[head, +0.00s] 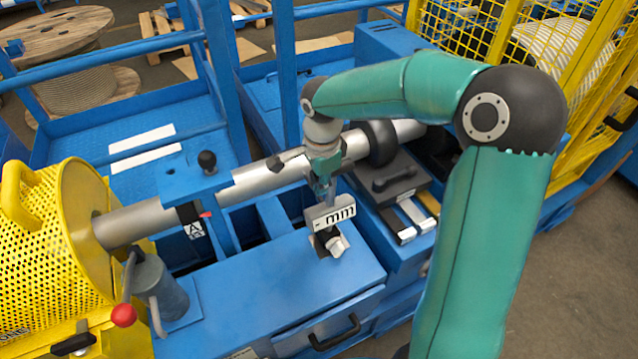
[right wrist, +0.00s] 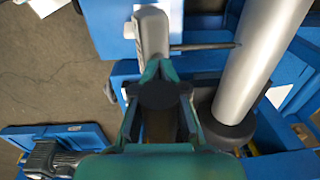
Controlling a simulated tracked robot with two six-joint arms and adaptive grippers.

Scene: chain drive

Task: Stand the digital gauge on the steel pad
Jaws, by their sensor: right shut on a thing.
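The digital gauge (head: 331,213) shows in the head view as a pale box with a "mm" display, above the blue chest top. In the right wrist view it is a grey body (right wrist: 151,32) with a thin rod pointing right to the large shaft. My right gripper (head: 323,190) is shut on the gauge from above. Its fingers (right wrist: 160,74) show in the right wrist view. A small black and silver piece (head: 336,245) shows just below the display; I cannot tell whether it is the gauge's foot or the steel pad. Contact below is unclear. My left gripper is out of view.
A long steel shaft (head: 262,178) runs behind the gauge, with a dark collar (head: 379,143). A red-knobbed lever (head: 124,315) and yellow mesh guard (head: 40,225) stand left. The blue chest top (head: 265,290) is clear in front. Pale bars (head: 399,226) lie right.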

